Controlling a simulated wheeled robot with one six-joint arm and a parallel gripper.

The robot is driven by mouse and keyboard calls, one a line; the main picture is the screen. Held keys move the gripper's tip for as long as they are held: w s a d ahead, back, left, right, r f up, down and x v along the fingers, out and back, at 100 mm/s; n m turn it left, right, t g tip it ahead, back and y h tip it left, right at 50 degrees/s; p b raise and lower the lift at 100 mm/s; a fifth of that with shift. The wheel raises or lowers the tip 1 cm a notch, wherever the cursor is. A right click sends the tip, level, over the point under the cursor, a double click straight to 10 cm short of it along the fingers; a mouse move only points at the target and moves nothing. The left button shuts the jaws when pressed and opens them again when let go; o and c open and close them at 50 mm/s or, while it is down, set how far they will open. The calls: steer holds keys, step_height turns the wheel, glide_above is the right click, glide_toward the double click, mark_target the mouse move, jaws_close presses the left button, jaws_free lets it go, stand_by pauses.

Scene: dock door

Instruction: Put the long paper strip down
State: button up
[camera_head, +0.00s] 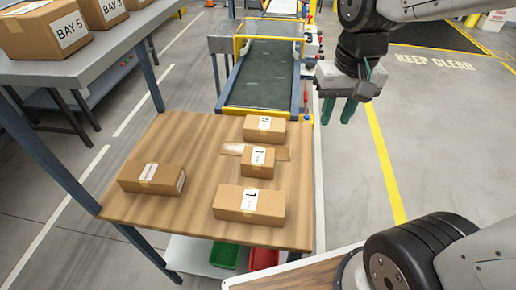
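A long, flat tan strip (283,154), which looks like the paper strip, lies across the wooden table (150,222). Its paler left end shows beside a small carton (257,168), and its right end shows on the other side. The small carton hides its middle; I cannot tell whether the carton stands on it or only in front of it. My gripper (338,112) hangs at the upper right, to the right of the table and beside the conveyor. Its two green fingers point down with a gap between them, and I see nothing held.
Cartons stand on the table behind (264,130), in front (249,206) and at left (152,179). A conveyor (259,78) adjoins the far edge. A grey bench (100,65) with BAY boxes is upper left. Green (225,255) and red (264,258) bins sit below. The table's middle left is clear.

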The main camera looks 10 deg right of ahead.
steer(key=w+a+f+m, duration=0.2)
steer(key=w+f, duration=0.6)
steer(key=w, duration=0.1)
glide_toward(290, 151)
steer(key=w, duration=0.1)
steer(key=shift+m+g, duration=0.4)
step_height(290, 151, down, 9)
steer(key=shift+s+d+r, duration=0.1)
steer(key=shift+r, duration=0.05)
jaws_close()
